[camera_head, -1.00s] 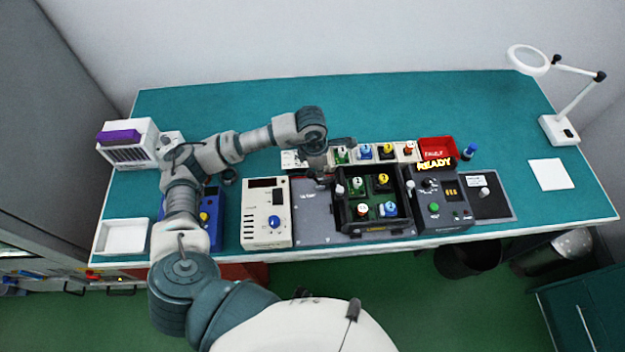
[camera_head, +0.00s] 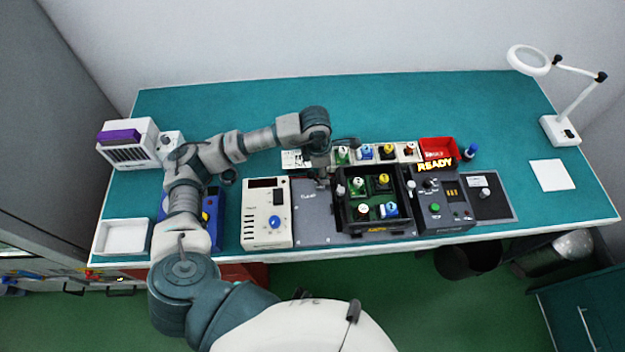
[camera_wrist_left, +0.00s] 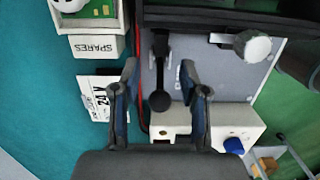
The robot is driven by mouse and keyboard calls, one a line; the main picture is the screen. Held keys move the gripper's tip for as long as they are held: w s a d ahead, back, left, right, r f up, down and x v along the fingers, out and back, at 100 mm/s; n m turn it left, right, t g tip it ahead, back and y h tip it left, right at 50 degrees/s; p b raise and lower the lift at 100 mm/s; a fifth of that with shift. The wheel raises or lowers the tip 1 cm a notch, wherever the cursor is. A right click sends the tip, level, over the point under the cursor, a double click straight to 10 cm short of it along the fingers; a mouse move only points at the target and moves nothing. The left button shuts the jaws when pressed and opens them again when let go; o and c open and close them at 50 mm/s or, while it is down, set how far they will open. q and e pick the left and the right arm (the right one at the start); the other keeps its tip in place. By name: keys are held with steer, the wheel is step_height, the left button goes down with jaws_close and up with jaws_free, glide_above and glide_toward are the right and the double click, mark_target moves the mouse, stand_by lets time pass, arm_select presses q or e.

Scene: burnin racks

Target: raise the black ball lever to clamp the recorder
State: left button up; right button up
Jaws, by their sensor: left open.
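The black ball lever (camera_wrist_left: 159,101) shows in the left wrist view, its shaft running up the picture from the ball. My left gripper (camera_wrist_left: 159,68) is open, with one finger on each side of the lever; I see gaps on both sides and no clear contact. The black tray (camera_head: 375,229) on the plate holds several coloured-top pieces. I cannot tell which thing is the recorder. My right gripper is out of view.
A cream box with a blue knob (camera_head: 265,233) stands left of the plate. A white knob (camera_wrist_left: 257,47) stands near the lever. The spares box (camera_wrist_left: 98,46) is behind. A dark control box (camera_head: 440,217) is at the tray's right.

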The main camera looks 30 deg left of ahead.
arm_select(q)
step_height(320, 180, up, 9)
steer(key=p, duration=0.4)
steer(key=shift+p, duration=0.35)
stand_by(0.7)
